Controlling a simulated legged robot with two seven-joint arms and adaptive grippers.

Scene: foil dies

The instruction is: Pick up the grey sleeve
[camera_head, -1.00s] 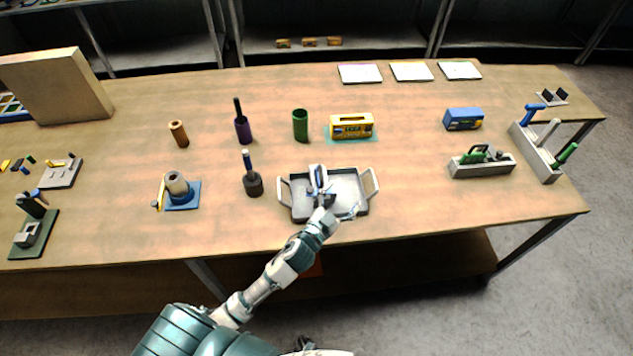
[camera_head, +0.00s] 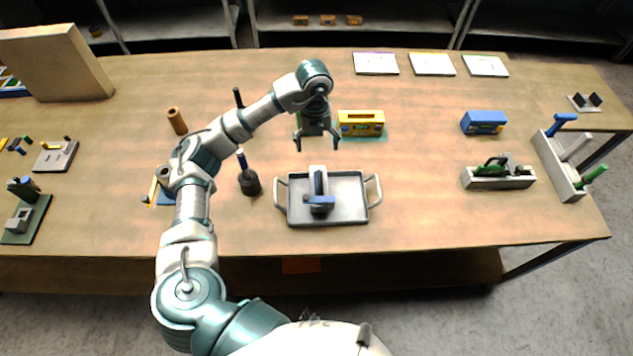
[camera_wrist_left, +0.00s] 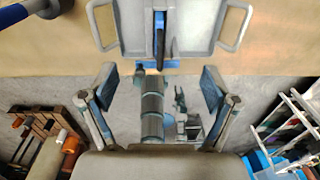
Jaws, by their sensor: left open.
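The likely grey sleeve (camera_head: 163,172) stands on a blue base (camera_head: 166,198) at the left of the table. In the head view my left arm hides most of it, so only a sliver shows. My left gripper (camera_head: 317,142) is above the table behind the grey tray, with its fingers apart and nothing seen between them. It is far to the right of the blue base. In the left wrist view the open fingers (camera_wrist_left: 158,95) are spread, with the tray beyond them. The sleeve does not show there. My right gripper is not in view.
The grey two-handled tray (camera_head: 352,187) holds a blue-and-grey tool (camera_head: 319,190). A dark blue-handled tool (camera_head: 249,182) stands left of it. A yellow box (camera_head: 361,123) is right of the gripper. An orange-brown tube (camera_head: 177,121) stands behind the blue base. The front right table is clear.

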